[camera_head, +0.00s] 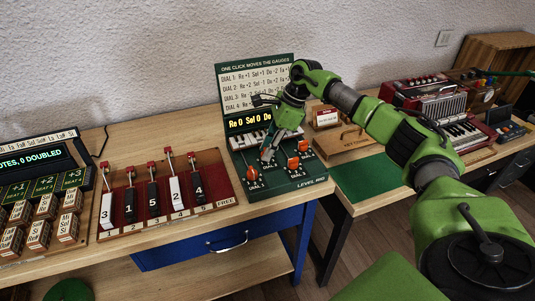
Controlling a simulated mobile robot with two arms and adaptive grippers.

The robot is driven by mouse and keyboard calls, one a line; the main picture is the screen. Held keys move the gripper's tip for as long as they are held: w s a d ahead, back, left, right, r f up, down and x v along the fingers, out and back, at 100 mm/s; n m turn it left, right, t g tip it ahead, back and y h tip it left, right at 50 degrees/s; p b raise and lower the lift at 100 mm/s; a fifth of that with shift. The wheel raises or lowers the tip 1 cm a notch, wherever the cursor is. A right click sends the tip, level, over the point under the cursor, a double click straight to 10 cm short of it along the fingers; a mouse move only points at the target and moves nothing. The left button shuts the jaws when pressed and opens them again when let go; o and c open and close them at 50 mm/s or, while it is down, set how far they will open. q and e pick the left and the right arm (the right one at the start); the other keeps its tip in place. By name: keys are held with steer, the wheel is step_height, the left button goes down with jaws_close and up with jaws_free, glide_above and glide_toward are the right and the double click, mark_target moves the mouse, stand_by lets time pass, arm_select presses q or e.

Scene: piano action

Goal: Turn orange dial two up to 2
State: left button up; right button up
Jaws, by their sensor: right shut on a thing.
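A dark green panel (279,180) stands on the wooden bench with orange dials on its sloped front. One orange dial (253,172) is at the front left, another (293,163) at the front right, and one (302,146) at the back right. My right gripper (267,156) reaches down onto the back-left dial spot and is shut. The dial there, dial two by its place, is mostly hidden by the fingers; its setting cannot be read. The lit display (250,122) reads "Re 0 Sol 0 Do", the rest hidden by my arm. My left gripper is not in view.
A red lever board (218,186) with numbered black and white levers stands close on the left. A wooden box (350,142) and a red accordion (430,92) are on the right. Green felt (368,178) lies clear on the right table.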

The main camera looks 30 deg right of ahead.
steer(key=shift+w+n+g+b, duration=0.1)
steer(key=shift+n+g+b, duration=0.45)
steer(key=shift+n, duration=0.65)
steer(key=o, duration=1.1)
steer(key=shift+o, duration=0.2)
